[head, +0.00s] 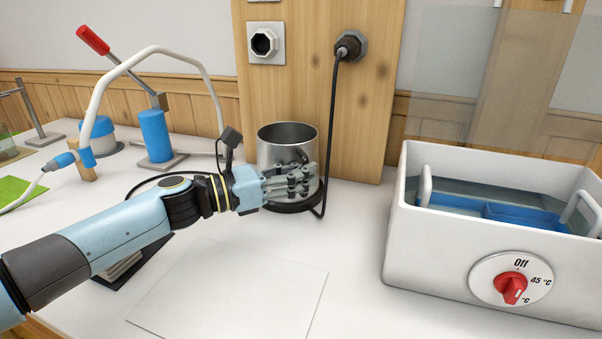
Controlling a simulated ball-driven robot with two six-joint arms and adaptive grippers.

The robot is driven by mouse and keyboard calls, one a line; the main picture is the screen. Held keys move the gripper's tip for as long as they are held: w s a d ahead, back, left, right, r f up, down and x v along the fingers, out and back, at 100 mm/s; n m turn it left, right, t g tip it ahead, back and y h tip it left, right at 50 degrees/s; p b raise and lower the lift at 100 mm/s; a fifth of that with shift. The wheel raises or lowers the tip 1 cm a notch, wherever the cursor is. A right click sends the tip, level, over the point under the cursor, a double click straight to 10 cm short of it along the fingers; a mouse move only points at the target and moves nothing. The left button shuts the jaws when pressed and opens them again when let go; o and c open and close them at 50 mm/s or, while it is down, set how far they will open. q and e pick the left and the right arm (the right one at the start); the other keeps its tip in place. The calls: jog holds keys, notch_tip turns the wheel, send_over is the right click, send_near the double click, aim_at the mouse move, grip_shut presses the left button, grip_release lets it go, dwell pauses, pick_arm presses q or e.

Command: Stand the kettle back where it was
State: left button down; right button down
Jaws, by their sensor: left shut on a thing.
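The kettle (286,138) is an open-topped steel cylinder, upright, at the back middle of the table in front of the wooden post. My left gripper (303,178) is in front of its lower side and shut on it, hiding much of that side. The black round base (298,206) with a cord lies directly under the kettle. I cannot tell whether the kettle rests on it or hangs slightly above. My right gripper is not in view.
A white water bath (480,245) with a red dial stands at the right. A blue and white hose stand (90,150) and a red-handled press (153,135) are at the left. A white sheet (235,290) lies in front.

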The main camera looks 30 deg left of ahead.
pick_arm(q)
jog(key=c, duration=1.4)
grip_release()
jog(key=shift+p+v, duration=0.35)
jog(key=shift+v, duration=3.65)
